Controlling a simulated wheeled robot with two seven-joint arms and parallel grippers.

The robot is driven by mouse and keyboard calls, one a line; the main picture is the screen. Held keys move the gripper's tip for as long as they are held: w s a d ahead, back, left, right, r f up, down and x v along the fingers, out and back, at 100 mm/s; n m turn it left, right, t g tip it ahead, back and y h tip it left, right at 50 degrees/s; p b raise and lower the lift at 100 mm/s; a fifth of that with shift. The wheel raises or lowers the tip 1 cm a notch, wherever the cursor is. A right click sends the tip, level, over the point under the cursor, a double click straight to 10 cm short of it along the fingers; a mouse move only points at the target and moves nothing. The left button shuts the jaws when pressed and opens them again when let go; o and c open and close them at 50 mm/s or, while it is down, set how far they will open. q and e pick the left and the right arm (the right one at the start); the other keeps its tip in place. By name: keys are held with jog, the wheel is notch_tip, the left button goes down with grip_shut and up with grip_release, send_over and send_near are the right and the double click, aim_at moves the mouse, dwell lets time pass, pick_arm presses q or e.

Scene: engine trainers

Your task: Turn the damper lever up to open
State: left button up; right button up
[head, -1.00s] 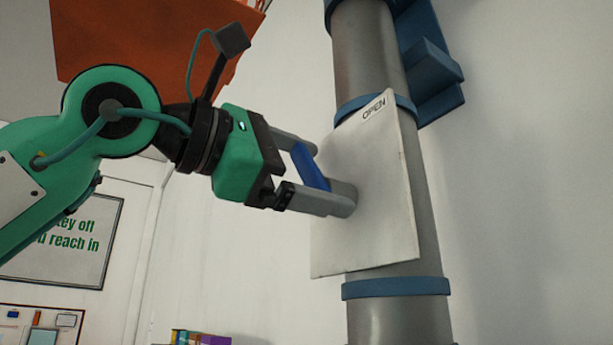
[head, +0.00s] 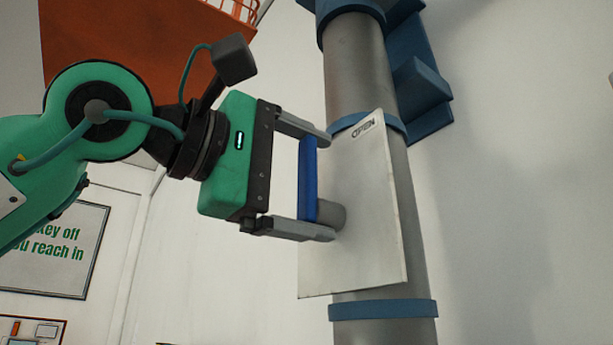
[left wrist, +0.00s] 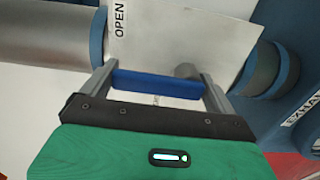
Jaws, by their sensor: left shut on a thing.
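The damper lever (head: 308,180) is a blue bar on a grey round hub (head: 331,214) in front of a pale plate (head: 365,245). The plate bears the word OPEN near its top and is fixed on a grey vertical pipe (head: 360,65). The lever stands nearly upright in the head view, its upper end below OPEN. My left gripper (head: 325,187) is shut on the lever, one finger at its upper end and one at its lower end by the hub. The left wrist view shows the blue lever (left wrist: 157,84) spanning between both fingers. My right gripper is not in view.
Blue bands (head: 383,310) ring the pipe, and a blue bracket (head: 425,85) holds it to the white wall. An orange cabinet (head: 120,50) hangs at the upper left. A framed sign (head: 55,245) is on the left. The wall right of the pipe is clear.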

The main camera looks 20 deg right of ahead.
pick_arm(q)
jog(key=shift+a+r, duration=0.1)
jog(key=shift+r, duration=0.1)
jog(key=o, duration=1.1)
jog(key=shift+s, duration=0.1)
jog(key=shift+a+f, duration=0.15)
jog(key=b+v, duration=0.5)
jog(key=v, duration=0.8)
jog(key=shift+s+a, duration=0.1)
jog(key=shift+a, duration=0.1)
